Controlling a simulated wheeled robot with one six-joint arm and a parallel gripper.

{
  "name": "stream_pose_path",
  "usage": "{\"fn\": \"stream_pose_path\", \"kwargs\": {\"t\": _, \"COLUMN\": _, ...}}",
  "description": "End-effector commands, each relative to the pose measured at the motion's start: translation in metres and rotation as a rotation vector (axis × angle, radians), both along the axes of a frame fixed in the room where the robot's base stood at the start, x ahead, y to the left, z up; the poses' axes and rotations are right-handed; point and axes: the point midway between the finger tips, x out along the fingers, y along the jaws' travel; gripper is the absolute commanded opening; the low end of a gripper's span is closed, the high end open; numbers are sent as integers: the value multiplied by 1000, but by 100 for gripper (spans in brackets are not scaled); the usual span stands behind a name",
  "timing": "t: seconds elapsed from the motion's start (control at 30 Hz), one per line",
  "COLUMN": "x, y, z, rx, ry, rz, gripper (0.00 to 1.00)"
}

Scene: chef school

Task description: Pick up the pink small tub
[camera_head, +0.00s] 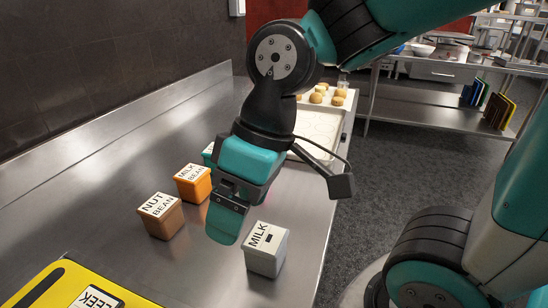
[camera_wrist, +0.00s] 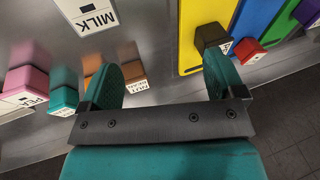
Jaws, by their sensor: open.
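The pink small tub (camera_wrist: 26,84) shows at the left edge of the wrist view, tipped-looking from this angle, with a white label partly cut off. I cannot make it out in the head view, where my arm covers part of the counter. My gripper (camera_wrist: 162,62) is open and empty, its two teal fingers apart. In the head view my gripper (camera_head: 224,218) hangs over the counter between a brown tub and a white tub. In the wrist view the pink tub lies to the left of both fingers, apart from them.
On the steel counter (camera_head: 110,160) stand a white MILK tub (camera_head: 266,252), a brown tub (camera_head: 161,218), an orange tub (camera_head: 194,184) and a teal tub (camera_head: 208,150). A yellow board (camera_head: 70,288) is at the front left. A tray (camera_head: 318,132) with buns is behind my arm.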

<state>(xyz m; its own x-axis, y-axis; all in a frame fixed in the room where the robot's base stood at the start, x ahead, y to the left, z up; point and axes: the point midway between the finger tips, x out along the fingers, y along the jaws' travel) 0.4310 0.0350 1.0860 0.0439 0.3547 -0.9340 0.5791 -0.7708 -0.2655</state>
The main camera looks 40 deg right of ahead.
Motion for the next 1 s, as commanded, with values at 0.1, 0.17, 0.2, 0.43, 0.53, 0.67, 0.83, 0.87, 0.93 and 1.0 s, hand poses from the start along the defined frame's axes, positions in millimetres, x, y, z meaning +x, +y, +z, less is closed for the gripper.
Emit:
{"fn": "stream_pose_path", "kwargs": {"t": 0.1, "x": 64, "y": -36, "z": 10, "rx": -17, "ry": -75, "rz": -53, "gripper": 96}}
{"fn": "stream_pose_path", "kwargs": {"t": 0.17, "x": 97, "y": -62, "z": 15, "rx": -34, "ry": -120, "rz": -74, "gripper": 96}}
{"fn": "stream_pose_path", "kwargs": {"t": 0.2, "x": 116, "y": -82, "z": 17, "rx": -48, "ry": -146, "rz": -87, "gripper": 96}}
{"fn": "stream_pose_path", "kwargs": {"t": 0.43, "x": 178, "y": -181, "z": 24, "rx": -127, "ry": -249, "rz": -133, "gripper": 96}}
{"fn": "stream_pose_path", "kwargs": {"t": 0.53, "x": 187, "y": -197, "z": 20, "rx": -142, "ry": -261, "rz": -136, "gripper": 96}}
{"fn": "stream_pose_path", "kwargs": {"t": 0.67, "x": 195, "y": -195, "z": -1, "rx": -145, "ry": -262, "rz": -132, "gripper": 96}}
{"fn": "stream_pose_path", "kwargs": {"t": 0.83, "x": 207, "y": -187, "z": -37, "rx": -144, "ry": -261, "rz": -133, "gripper": 96}}
{"fn": "stream_pose_path", "kwargs": {"t": 0.87, "x": 210, "y": -185, "z": -44, "rx": -145, "ry": -260, "rz": -132, "gripper": 96}}
{"fn": "stream_pose_path", "kwargs": {"t": 0.93, "x": 215, "y": -182, "z": -57, "rx": -144, "ry": -261, "rz": -132, "gripper": 96}}
{"fn": "stream_pose_path", "kwargs": {"t": 1.0, "x": 219, "y": -180, "z": -69, "rx": -144, "ry": -263, "rz": -132, "gripper": 96}}
